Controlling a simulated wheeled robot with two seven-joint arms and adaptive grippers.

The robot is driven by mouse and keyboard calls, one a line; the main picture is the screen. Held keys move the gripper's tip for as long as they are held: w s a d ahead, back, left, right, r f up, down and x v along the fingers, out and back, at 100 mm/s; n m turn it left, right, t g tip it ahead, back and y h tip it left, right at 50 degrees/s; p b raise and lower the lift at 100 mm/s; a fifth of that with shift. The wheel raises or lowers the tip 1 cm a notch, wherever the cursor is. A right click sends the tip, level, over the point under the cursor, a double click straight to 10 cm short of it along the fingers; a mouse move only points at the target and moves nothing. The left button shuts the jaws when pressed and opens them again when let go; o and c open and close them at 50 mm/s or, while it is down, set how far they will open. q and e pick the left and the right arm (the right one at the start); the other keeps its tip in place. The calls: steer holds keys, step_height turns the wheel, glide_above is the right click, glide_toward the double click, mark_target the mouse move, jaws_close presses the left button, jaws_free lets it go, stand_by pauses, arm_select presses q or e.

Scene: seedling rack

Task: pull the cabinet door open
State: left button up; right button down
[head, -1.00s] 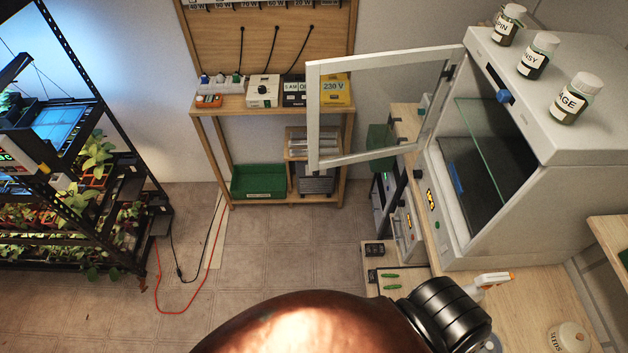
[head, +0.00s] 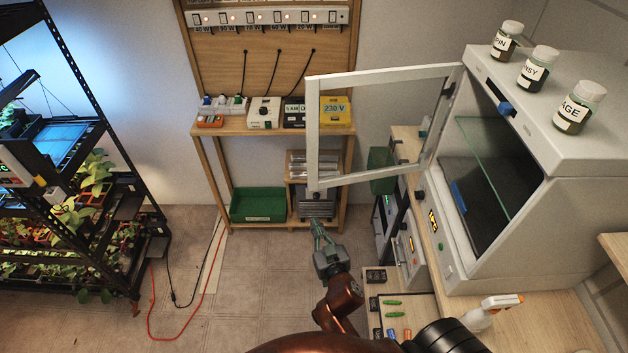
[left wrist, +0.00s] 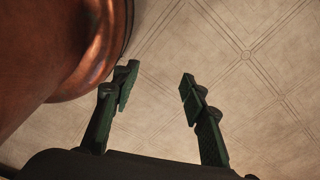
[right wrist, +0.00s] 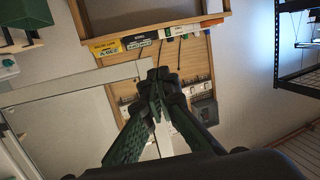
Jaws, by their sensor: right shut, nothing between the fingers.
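The white cabinet (head: 590,215) stands on the bench at the right, with its front open and a glass shelf and dark floor inside. Its door (head: 313,140), a pale frame around a clear pane, stands swung wide out to the left. Part of the frame also shows in the right wrist view (right wrist: 60,87). My right gripper (head: 316,226) is shut and empty, below the door's lower free corner; its fingertips also show in the right wrist view (right wrist: 160,74). I cannot tell whether they touch the frame. My left gripper (left wrist: 157,82) is open and empty above the floor, outside the head view.
Three labelled jars (head: 533,70) stand on the cabinet top. A spray bottle (head: 492,312) is on the bench in front. A wooden shelf unit (head: 235,130) with a green bin (head: 258,204) stands behind the door. A plant rack (head: 90,130) is at the left, with open floor between.

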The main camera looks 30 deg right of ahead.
step_height(320, 180, up, 9)
steer(key=s+d+m+t+h, duration=0.1)
steer(key=s+d+h, duration=0.1)
glide_toward(313, 170)
arm_select(q)
steer(key=shift+w+r+p, duration=0.6)
steer(key=shift+r+p, duration=0.15)
steer(key=shift+p, duration=0.1)
arm_select(e)
steer(key=x, duration=0.7)
steer(key=shift+f, duration=0.1)
